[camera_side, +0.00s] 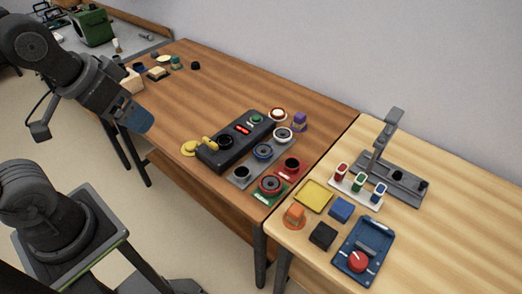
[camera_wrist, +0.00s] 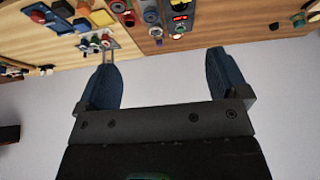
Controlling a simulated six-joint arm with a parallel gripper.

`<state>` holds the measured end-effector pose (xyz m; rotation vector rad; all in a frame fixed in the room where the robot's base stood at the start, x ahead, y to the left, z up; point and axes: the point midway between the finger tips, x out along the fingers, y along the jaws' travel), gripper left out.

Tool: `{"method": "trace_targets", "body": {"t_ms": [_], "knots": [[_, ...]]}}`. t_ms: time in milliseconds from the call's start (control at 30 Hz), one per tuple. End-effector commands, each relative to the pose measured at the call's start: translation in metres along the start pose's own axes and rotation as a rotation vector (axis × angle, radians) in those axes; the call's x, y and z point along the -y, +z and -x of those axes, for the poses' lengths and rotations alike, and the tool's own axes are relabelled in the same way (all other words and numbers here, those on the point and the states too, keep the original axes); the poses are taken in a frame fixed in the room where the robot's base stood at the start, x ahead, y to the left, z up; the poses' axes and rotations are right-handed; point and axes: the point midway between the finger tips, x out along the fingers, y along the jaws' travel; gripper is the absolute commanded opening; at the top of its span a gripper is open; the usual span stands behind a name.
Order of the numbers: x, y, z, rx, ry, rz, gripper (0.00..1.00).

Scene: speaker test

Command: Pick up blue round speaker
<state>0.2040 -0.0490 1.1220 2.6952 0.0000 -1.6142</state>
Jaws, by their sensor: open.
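The blue round speaker (camera_side: 263,152) is a dark disc with a blue ring, on a grey plate (camera_side: 240,177) beside the black test box. My gripper (camera_side: 138,118) is at the left in the side view, by the brown table's front edge and well apart from the speaker. In the wrist view my gripper (camera_wrist: 162,66) has two blue fingers spread wide with nothing between them.
The black test box (camera_side: 236,140) with a red display stands left of the speakers. A purple block (camera_side: 299,121) and a red plate (camera_side: 291,168) are near. A pale table (camera_side: 450,165) at right bears a dark stand (camera_side: 389,165). The brown table's middle (camera_side: 215,85) is clear.

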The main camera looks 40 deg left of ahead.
Motion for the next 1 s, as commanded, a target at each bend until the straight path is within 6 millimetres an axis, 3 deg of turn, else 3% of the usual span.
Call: {"method": "trace_targets", "body": {"t_ms": [667, 833, 1000], "knots": [[0.000, -0.002, 0.000, 0.002, 0.000, -0.007, 0.94], [-0.002, -0.026, -0.004, 0.044, 0.007, -0.122, 0.94], [-0.009, -0.075, -0.025, 0.125, 0.035, -0.377, 0.94]]}}
